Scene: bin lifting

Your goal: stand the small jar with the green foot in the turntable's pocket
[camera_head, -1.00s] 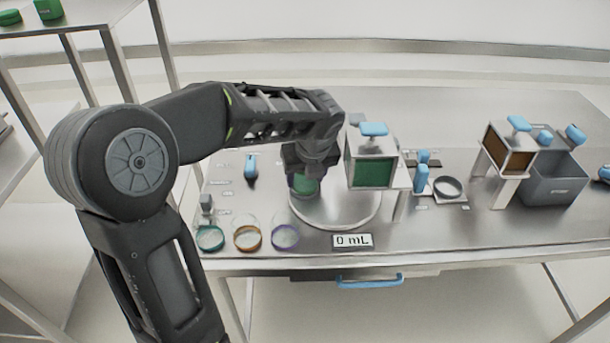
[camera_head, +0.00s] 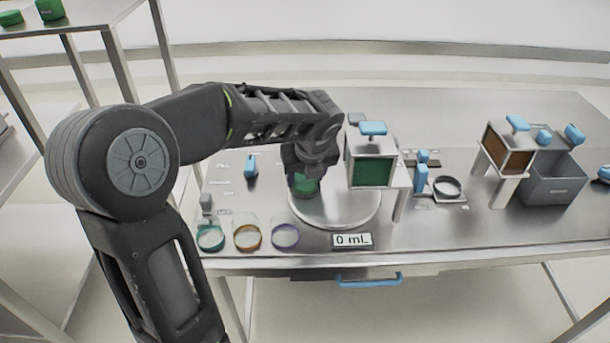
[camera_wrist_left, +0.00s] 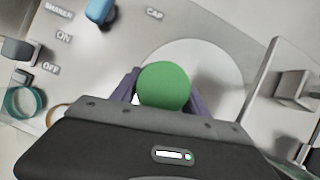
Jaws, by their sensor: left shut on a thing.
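My left gripper (camera_head: 306,182) is over the left part of the pale round turntable (camera_head: 350,214), pointing down. It is shut on the small jar with the green foot, whose green part (camera_head: 305,187) shows below the gripper. In the left wrist view the jar's round green part (camera_wrist_left: 163,84) sits between the two purplish fingers, over or beside the turntable (camera_wrist_left: 210,62). The rest of the jar is hidden. The turntable's pocket is not seen, and I cannot tell whether the jar touches the disc. My right gripper is not in view.
A stand with a green-fronted box (camera_head: 371,173) is close at the right of the gripper. Several coloured rings, one purple (camera_head: 285,236), lie at the front left. A display (camera_head: 352,240) reads 0 mL. A grey bin (camera_head: 552,180) is at the far right.

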